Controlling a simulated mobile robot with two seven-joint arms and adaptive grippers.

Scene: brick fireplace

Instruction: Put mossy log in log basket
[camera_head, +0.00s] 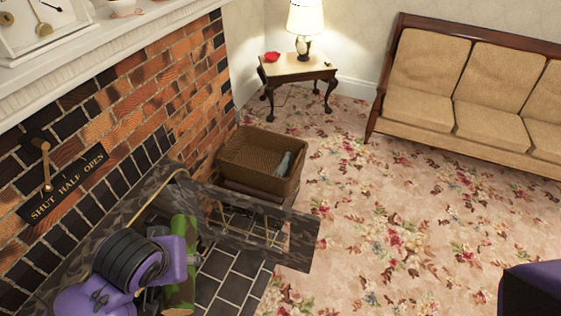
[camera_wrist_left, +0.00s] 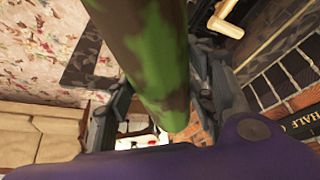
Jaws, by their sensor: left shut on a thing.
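The mossy log (camera_head: 183,235) is brown with bright green patches. It stands roughly upright at the lower left of the head view, partly hidden behind my left arm. My left gripper (camera_wrist_left: 155,95) is shut on the mossy log (camera_wrist_left: 148,45), with a finger on each side of it in the left wrist view. The log basket (camera_head: 238,170) is brown wicker with an open top. It stands beyond the log, up and to the right, beside the brick wall. A grey-green object (camera_head: 284,164) lies inside it. My right gripper is not in view.
A dark metal fireplace surround (camera_head: 265,228) with an open frame stands between the log and the basket. A brass rod (camera_head: 160,200) curves near the log. Brick wall and mantel (camera_head: 110,40) bound the left. Flowered carpet (camera_head: 400,220) is open to the right, before a sofa (camera_head: 480,85).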

